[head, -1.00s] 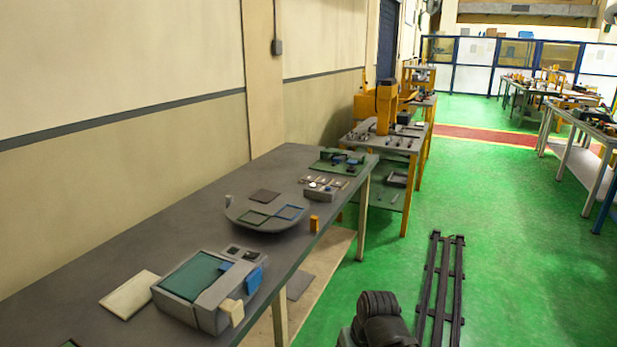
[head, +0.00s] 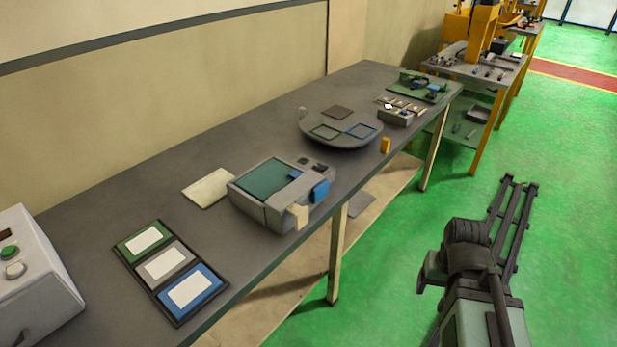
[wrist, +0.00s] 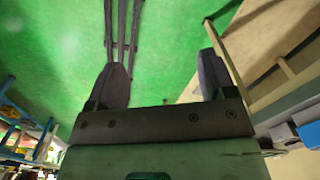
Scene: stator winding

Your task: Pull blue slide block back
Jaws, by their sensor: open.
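A grey machine (head: 262,212) with a dark green top stands on the long table. A blue block (head: 320,190) sits at its right end, and a smaller blue piece (head: 295,174) lies on top of it; which one is the slide block I cannot tell. A cream block (head: 299,215) is at the front corner. In the wrist view, a blue part (wrist: 311,134) shows at the right edge. My gripper (wrist: 160,78) is open and empty, its two dark fingers apart over the green floor, away from the machine. The head view does not show its fingertips clearly.
The grey table (head: 150,215) also holds a tray (head: 172,268) with green, grey and blue sections, a white box (head: 40,290), a pale plate (head: 207,188) and a round plate (head: 345,138). A dark rail (head: 515,215) lies on the open floor to the right.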

